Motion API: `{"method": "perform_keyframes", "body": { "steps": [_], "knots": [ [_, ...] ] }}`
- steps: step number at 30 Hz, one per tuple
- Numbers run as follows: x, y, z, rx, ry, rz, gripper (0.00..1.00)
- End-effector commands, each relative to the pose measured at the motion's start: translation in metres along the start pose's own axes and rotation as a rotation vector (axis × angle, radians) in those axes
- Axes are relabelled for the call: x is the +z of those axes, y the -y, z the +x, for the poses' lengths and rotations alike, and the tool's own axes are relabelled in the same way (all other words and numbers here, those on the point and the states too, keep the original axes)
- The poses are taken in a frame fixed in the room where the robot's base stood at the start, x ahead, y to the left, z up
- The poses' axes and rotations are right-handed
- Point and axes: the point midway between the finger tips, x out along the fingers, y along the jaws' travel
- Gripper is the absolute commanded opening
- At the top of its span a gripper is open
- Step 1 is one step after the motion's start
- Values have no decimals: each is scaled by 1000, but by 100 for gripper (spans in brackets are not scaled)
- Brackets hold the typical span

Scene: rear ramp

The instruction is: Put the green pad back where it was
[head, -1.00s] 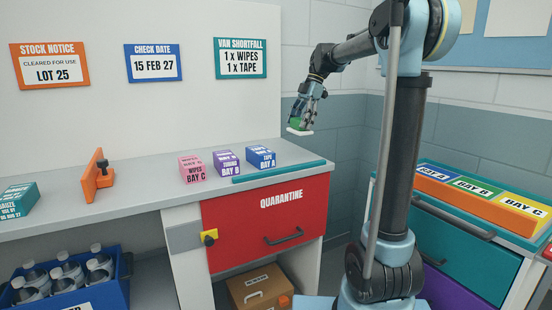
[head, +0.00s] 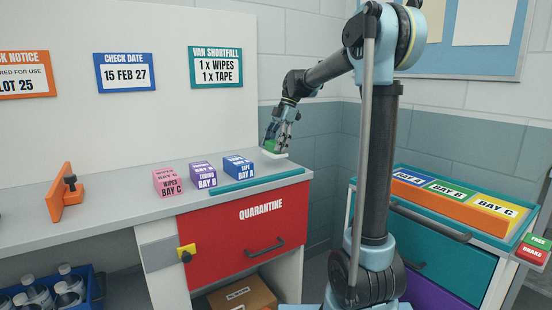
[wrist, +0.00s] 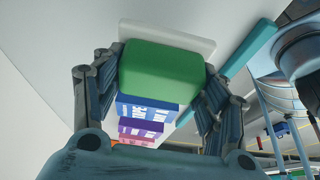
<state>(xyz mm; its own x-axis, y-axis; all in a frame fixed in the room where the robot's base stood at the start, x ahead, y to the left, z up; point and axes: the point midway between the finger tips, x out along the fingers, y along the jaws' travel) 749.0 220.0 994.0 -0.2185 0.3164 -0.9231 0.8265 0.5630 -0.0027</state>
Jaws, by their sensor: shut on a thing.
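The green pad (head: 271,146) has a white slab on its far side and is held over the back right end of the grey counter. In the wrist view the green pad (wrist: 162,72) fills the space between my fingers, with the white slab (wrist: 170,34) beyond it. My gripper (head: 276,142) is shut on the pad, one finger on each side. I cannot tell whether the white slab touches the counter (head: 130,196).
A pink wipes box (head: 168,183), purple tubing box (head: 203,175) and blue tape box (head: 239,167) stand left of my gripper. A teal strip (head: 255,181) lies along the counter's front. An orange bracket (head: 60,192) stands further left. A drawer trolley (head: 440,250) stands at right.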

Motion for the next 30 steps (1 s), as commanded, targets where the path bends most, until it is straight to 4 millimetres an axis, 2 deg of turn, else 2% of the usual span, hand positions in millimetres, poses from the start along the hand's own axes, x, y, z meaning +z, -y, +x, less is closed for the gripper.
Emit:
{"method": "perform_keyframes", "body": {
  "steps": [5,13,23,24,26,30],
  "knots": [
    [4,0,10,0,0,0,40],
    [17,0,40,0,0,0,40],
    [18,0,42,0,0,1,40],
    [18,0,42,0,0,1,71],
    [18,0,42,0,0,1,84],
    [18,0,42,0,0,1,86]
  ]
}}
